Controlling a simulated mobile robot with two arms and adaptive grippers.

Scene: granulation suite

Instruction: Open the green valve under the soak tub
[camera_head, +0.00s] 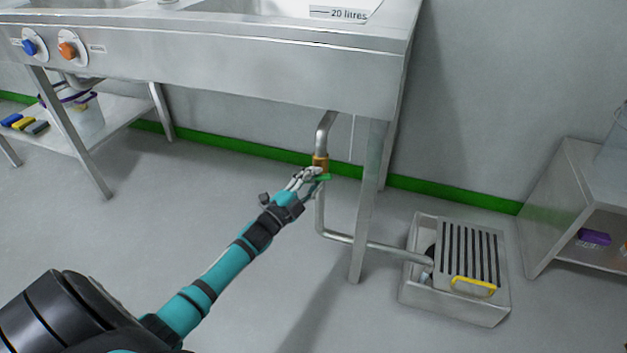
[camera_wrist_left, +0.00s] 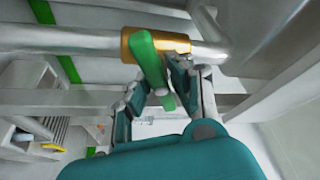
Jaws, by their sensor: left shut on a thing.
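The green valve handle (camera_wrist_left: 150,70) sits on a brass valve body (camera_wrist_left: 158,42) in the drain pipe under the steel soak tub (camera_head: 300,75). In the head view the brass body (camera_head: 320,163) shows just above my left gripper (camera_head: 310,178), with a bit of the green handle (camera_head: 323,178) beside the fingers. My left gripper (camera_wrist_left: 158,95) is shut on the green handle in the left wrist view. In that view the handle stands crosswise to the pipe. My right gripper is not in view.
The pipe (camera_head: 345,238) bends below the valve and runs right to a floor drain box (camera_head: 452,312) with a slotted grate (camera_head: 472,255) and yellow handle. A tub leg (camera_head: 368,215) stands right of the valve. A steel shelf unit (camera_head: 580,190) is at far right. Floor on the left is clear.

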